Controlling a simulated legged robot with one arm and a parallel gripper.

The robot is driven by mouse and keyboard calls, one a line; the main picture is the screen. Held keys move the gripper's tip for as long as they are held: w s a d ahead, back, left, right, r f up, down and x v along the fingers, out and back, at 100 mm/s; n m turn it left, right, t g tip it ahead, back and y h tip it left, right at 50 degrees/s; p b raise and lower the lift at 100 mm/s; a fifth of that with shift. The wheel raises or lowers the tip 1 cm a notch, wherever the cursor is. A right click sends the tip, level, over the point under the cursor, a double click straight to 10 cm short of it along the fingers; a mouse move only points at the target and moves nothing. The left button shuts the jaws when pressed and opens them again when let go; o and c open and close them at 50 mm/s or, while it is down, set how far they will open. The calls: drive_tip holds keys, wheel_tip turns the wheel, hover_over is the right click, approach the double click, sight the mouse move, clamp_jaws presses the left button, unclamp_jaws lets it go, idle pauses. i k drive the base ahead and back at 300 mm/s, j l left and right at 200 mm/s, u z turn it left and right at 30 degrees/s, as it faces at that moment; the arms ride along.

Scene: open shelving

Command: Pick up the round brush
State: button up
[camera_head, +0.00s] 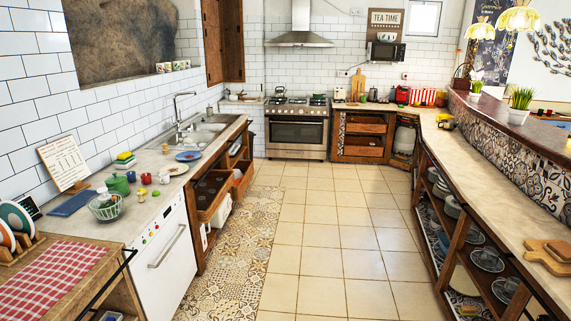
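I cannot pick out the round brush with certainty. A small pale object (141,195), too small to identify, stands on the left counter (150,218) beside a colander-like bowl (106,209). A green pot (118,184), a small red item (146,178) and a stack of coloured sponges (125,160) are close by. A blue plate (189,156) lies farther along, near the sink (206,128). My gripper is not in view, so its state does not show.
The tiled floor (318,235) between the two counter runs is clear. A patterned strip (232,250) lies along the left cabinets, where drawers (213,190) stick out. Open shelving under the right counter (480,195) holds dishes. A stove (297,128) stands at the far end.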

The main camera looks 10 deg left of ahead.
sight(165, 151)
drive_tip(key=i+u, duration=0.2)
drive_tip(key=i, duration=0.4)
drive_tip(key=i+u, duration=0.2)
drive_tip(key=i, duration=0.4)
drive_tip(key=i+l+u, duration=0.2)
drive_tip(key=i, duration=0.35)
drive_tip(key=i+u, duration=0.2)
drive_tip(key=i, duration=1.75)
drive_tip(key=i+l+u, duration=0.1)
drive_tip(key=i+u, duration=0.15)
drive_tip(key=i, duration=0.25)
drive_tip(key=i+l+u, duration=0.2)
drive_tip(key=i, duration=0.3)
drive_tip(key=i+l+u, duration=0.25)
drive_tip(key=i, duration=0.25)
drive_tip(key=k+l+u, duration=0.25)
drive_tip(key=k+l, duration=0.2)
drive_tip(key=l, duration=0.25)
drive_tip(key=k+l+u, duration=0.25)
drive_tip(key=k+l, duration=0.3)
drive_tip(key=i+u, duration=0.25)
drive_tip(key=i, duration=0.25)
drive_tip(key=i+u, duration=0.25)
drive_tip(key=i, duration=0.25)
drive_tip(key=i+l+u, duration=0.25)
drive_tip(key=i, duration=0.2)
drive_tip(key=i+l+u, duration=0.25)
drive_tip(key=i, duration=0.2)
drive_tip(key=i+j, duration=0.05)
